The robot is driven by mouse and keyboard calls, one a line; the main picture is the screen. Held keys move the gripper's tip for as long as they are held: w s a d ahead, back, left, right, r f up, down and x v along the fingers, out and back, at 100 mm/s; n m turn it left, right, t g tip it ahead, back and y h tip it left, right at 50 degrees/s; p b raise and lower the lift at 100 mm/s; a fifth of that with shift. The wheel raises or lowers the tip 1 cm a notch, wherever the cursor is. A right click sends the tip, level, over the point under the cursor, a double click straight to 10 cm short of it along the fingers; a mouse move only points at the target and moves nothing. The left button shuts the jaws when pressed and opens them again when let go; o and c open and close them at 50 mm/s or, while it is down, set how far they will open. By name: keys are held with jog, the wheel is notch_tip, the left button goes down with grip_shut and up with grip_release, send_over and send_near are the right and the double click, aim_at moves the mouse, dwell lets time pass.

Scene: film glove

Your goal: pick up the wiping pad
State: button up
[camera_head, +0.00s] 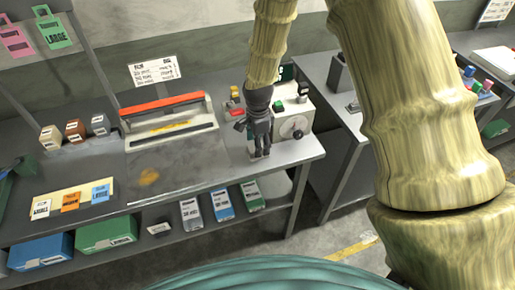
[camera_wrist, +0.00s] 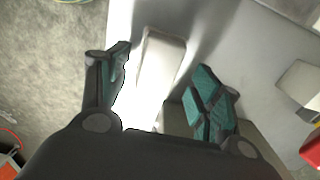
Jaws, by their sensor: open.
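A pale, rounded rectangular block, which looks like the wiping pad (camera_wrist: 163,58), lies on the grey bench top in the wrist view. My gripper (camera_wrist: 163,64) is open around the line of the pad, with one teal-lined finger on each side and visible gaps between. The pad's near end runs into bright glare above the palm. In the head view my gripper (camera_head: 259,154) points down over the right end of the bench, beside the control box. The pad is mostly or wholly hidden by the gripper there.
A control box (camera_head: 294,118) with a dial stands just right of my gripper. Small red and yellow items (camera_head: 236,101) are behind it at left. A sealer with a red bar (camera_head: 166,104) stands further left. The bench's front edge (camera_head: 285,163) is close to the gripper.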

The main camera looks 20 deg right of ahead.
jog(key=shift+a+f, duration=0.1)
jog(key=shift+f, duration=0.25)
jog(key=shift+s+f+p, duration=0.2)
jog(key=shift+f+p, duration=0.2)
jog(key=shift+f, duration=0.1)
jog(key=shift+w+f, duration=0.15)
jog(key=shift+f, duration=0.25)
jog(key=c, duration=1.1)
